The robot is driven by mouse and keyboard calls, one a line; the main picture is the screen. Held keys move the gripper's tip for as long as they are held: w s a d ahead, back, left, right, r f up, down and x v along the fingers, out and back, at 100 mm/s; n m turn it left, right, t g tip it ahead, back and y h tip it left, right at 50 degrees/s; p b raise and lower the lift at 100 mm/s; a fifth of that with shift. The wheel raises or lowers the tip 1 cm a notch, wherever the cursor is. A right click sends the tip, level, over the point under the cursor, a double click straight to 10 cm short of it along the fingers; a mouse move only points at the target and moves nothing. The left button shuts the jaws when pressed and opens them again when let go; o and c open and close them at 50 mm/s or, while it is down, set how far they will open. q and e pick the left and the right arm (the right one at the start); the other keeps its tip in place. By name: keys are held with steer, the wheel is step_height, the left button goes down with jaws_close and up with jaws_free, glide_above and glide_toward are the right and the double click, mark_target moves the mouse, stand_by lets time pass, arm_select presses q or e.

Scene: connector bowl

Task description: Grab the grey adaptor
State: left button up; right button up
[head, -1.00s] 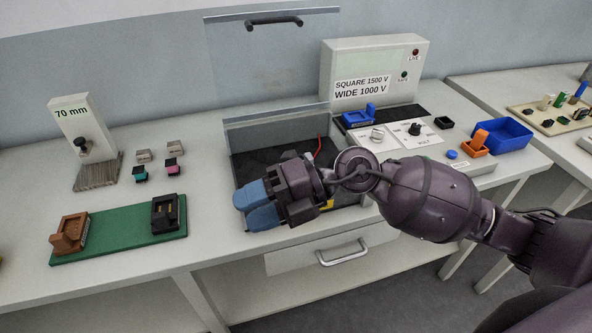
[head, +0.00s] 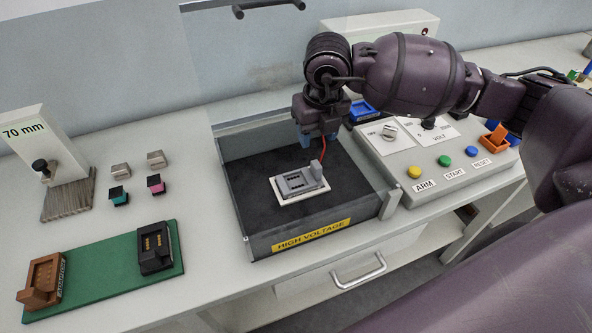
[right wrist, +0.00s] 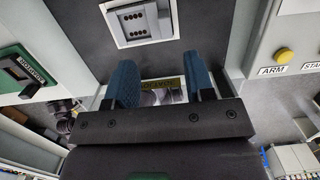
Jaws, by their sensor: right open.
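The grey adaptor (head: 299,184), a grey block with a raised tab on a white plate, lies in the dark-floored test box (head: 255,215). My right gripper (head: 319,138) points down over the back right part of the box, behind and above the adaptor. Its blue fingers (right wrist: 160,80) are apart with nothing held between them. My left gripper is not in view.
The box's clear lid (head: 255,60) is raised. A control panel (head: 430,160) with coloured buttons stands to the right. A green mat (head: 110,275) with a brown adaptor (head: 42,283) and a black adaptor (head: 156,247) lies left. Several small connectors (head: 120,170) sit behind the mat.

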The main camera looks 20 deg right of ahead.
glide_above(317, 164)
steer(key=f, duration=0.4)
steer(key=shift+s+a+f, duration=0.3)
steer(key=shift+a, duration=0.1)
steer(key=shift+w+f, duration=0.1)
steer(key=shift+f, duration=0.15)
steer(key=shift+d+f, duration=0.1)
steer(key=shift+f, duration=0.35)
steer(key=f, duration=0.3)
steer(key=shift+w+d+f+b, duration=0.15)
steer(key=shift+d+b, duration=0.1)
steer(key=shift+b, duration=0.15)
steer(key=shift+f, duration=0.55)
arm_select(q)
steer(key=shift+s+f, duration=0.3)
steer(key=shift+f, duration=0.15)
arm_select(e)
steer(key=shift+r, duration=0.1)
jaws_close()
